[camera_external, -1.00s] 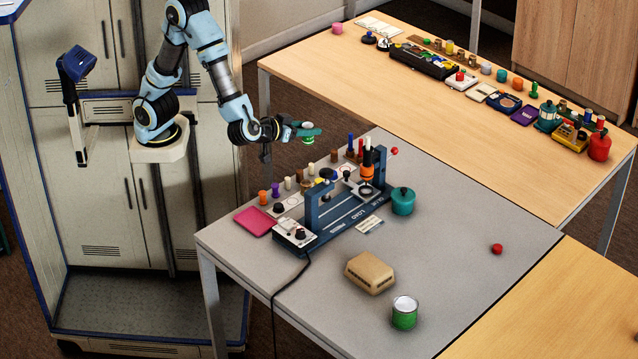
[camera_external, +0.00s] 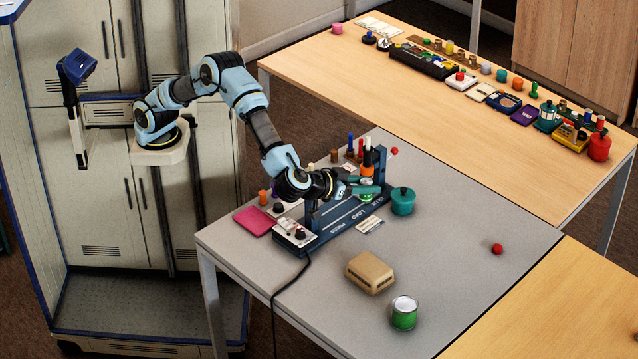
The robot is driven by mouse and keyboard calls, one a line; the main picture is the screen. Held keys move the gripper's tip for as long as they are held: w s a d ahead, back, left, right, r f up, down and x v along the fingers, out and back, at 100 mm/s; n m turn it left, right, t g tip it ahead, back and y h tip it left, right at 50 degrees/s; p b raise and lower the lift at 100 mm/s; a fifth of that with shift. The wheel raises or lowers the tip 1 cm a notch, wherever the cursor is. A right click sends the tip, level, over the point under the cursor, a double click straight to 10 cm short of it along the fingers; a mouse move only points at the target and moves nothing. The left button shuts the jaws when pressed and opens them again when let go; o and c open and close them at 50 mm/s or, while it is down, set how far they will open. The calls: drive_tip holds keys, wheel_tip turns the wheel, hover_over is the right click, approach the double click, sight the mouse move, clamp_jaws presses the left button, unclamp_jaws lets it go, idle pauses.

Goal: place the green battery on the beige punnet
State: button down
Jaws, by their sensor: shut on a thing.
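My gripper (camera_external: 368,187) is shut on a small green cylinder with a pale top, which I take to be the green battery (camera_external: 366,196). The teal fingers hide part of it. It is over the right part of the blue bench fixture, left of the teal pot; its exact height above the fixture is hard to judge. The beige punnet (camera_external: 370,272), a low rounded box with dark slots on its front side, stands on the grey table, nearer the camera and apart from my gripper.
The blue fixture (camera_external: 341,222) with its uprights is under my forearm. A teal pot (camera_external: 402,201) is close right of my gripper. A red ball (camera_external: 497,249) lies right; grey tabletop between is clear.

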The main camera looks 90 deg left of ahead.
drive_tip(key=p, duration=0.2)
hover_over(362, 260)
wheel_tip(362, 260, down, 21)
idle(0.4)
drive_tip(key=shift+f, duration=0.2)
drive_tip(key=shift+c, duration=2.4)
unclamp_jaws()
drive_tip(key=shift+r, duration=0.2)
drive_tip(key=b+v, duration=0.2)
drive_tip(key=v, duration=1)
drive_tip(key=shift+w, duration=0.1)
